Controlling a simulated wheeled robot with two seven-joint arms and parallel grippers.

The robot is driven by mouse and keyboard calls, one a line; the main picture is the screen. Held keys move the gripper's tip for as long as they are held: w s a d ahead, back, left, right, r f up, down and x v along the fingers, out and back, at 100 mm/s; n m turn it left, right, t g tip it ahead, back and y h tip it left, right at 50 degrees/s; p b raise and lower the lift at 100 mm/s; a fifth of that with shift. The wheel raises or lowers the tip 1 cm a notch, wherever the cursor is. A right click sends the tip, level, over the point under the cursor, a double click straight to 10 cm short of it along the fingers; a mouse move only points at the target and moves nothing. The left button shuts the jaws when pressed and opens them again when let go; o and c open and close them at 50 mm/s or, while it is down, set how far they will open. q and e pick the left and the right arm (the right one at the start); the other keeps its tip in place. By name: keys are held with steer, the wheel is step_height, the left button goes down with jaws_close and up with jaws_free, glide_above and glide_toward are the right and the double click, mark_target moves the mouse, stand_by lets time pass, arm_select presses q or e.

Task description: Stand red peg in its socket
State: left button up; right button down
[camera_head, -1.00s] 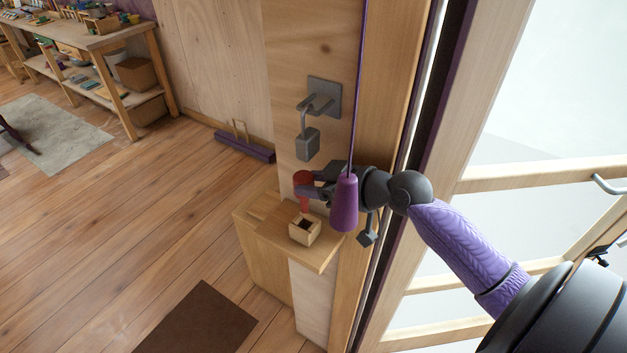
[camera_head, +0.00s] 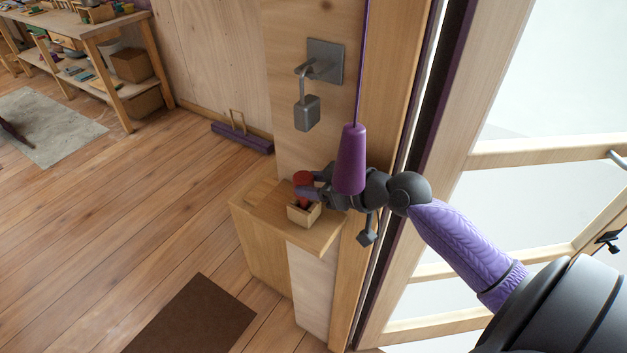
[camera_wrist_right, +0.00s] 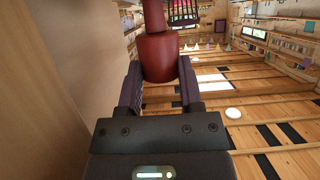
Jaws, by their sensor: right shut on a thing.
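The red peg (camera_head: 303,179) is held upright by my right gripper (camera_head: 310,192). In the right wrist view the peg (camera_wrist_right: 158,58) sits between the two fingers (camera_wrist_right: 160,82), which are shut on it. The socket, a small square wooden box (camera_head: 304,217), stands on a wooden ledge directly below the peg. The peg's lower end is at the socket's opening; I cannot tell how deep it is. The fingers partly hide the opening. My left gripper is not in view.
A purple pull (camera_head: 350,160) on a cord hangs in front of my right gripper and hides part of it. A grey weight (camera_head: 307,113) hangs from a wall bracket (camera_head: 325,62) above the ledge (camera_head: 325,238). A glazed door frame is at right.

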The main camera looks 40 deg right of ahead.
steer(key=shift+c, duration=0.8)
jaws_free()
steer(key=v, duration=1)
steer(key=shift+p, duration=0.4)
